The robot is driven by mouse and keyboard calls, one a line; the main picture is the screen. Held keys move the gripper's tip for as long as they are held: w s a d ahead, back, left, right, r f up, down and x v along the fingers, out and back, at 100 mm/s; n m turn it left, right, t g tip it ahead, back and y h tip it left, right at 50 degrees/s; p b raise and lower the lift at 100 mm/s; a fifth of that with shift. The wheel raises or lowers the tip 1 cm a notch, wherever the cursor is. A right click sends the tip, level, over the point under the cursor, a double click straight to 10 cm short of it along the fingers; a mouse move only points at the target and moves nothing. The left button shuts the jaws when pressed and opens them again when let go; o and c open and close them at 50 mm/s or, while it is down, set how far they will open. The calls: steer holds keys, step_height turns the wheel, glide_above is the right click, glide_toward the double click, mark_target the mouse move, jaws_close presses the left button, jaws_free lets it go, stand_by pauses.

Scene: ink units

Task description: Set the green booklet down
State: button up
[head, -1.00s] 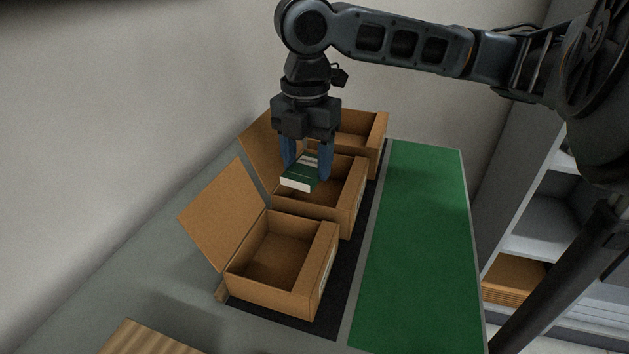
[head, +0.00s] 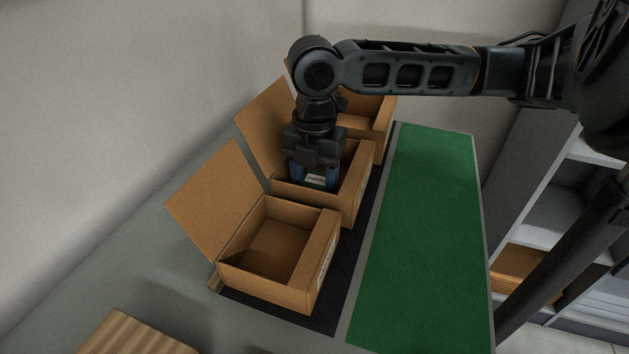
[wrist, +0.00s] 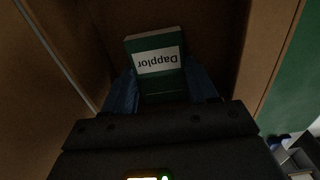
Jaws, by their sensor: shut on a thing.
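In the head view my gripper (head: 315,176) points down inside the middle open cardboard box (head: 352,192), shut on the booklet (head: 316,179). Most of the booklet is hidden there by the box's near wall and the fingers. I cannot tell whether the booklet touches the box floor.
An empty open box (head: 275,248) stands in front and another box (head: 376,125) behind, with lids raised on the left. A green mat (head: 425,230) to the right is clear. A striped wooden piece (head: 130,335) lies at the front left. Shelves (head: 535,215) stand at right.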

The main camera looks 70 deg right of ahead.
mark_target(314, 185)
steer(key=shift+f, duration=0.3)
steer(key=shift+f, duration=0.2)
steer(key=o, duration=1.1)
steer(key=shift+c, duration=0.2)
steer(key=shift+r, duration=0.1)
step_height(314, 185, up, 12)
steer(key=p, duration=0.1)
steer(key=shift+r, duration=0.1)
